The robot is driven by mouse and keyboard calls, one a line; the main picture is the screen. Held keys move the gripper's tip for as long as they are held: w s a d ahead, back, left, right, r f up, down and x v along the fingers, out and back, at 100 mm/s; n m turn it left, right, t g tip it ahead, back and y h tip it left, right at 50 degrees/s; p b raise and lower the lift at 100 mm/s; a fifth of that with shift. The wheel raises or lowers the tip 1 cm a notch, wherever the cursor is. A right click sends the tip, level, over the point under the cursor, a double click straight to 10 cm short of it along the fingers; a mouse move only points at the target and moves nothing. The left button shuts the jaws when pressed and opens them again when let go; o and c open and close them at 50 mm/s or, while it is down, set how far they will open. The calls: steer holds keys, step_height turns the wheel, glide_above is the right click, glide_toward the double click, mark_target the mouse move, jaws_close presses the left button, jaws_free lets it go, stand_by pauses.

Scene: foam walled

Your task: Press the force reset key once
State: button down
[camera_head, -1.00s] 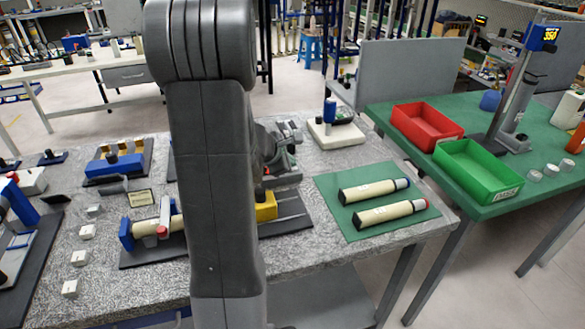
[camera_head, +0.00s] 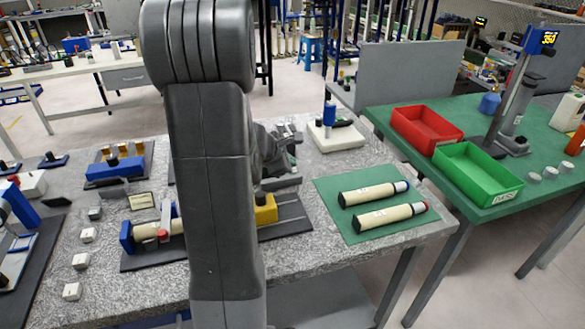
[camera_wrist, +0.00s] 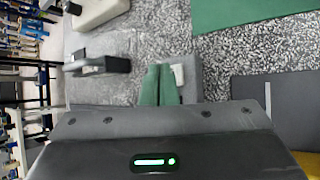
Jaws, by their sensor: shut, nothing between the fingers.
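My gripper (camera_wrist: 158,80) shows in the wrist view as two green fingers, closed together with nothing between them, over the speckled table. A small pale key-like block (camera_wrist: 178,75) on a grey base lies right beside the fingertips; I cannot tell whether they touch it or whether it is the force reset key. In the head view my arm hides much of the table's middle, and the fingertips are not clear.
A white base (camera_head: 335,138) with a blue-topped device stands at the table's back. Two cream cylinders (camera_head: 373,194) lie on a green mat (camera_head: 340,222). Red (camera_head: 426,128) and green (camera_head: 480,175) bins stand on the right-hand table. A yellow block (camera_head: 266,210) sits beside my arm.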

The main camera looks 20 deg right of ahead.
steer(key=shift+r, duration=0.3)
step_height(320, 180, up, 5)
steer(key=p, duration=0.4)
steer(key=shift+f, duration=0.1)
steer(key=shift+f, duration=0.1)
stand_by(0.5)
steer(key=shift+f+b, duration=0.6)
steer(key=shift+f, duration=0.05)
steer(key=shift+p, duration=0.85)
steer(key=shift+r+p, duration=0.25)
steer(key=shift+p, duration=0.25)
step_height(320, 180, up, 5)
steer(key=p, duration=0.3)
steer(key=shift+f+p, duration=0.1)
steer(key=shift+p, duration=0.2)
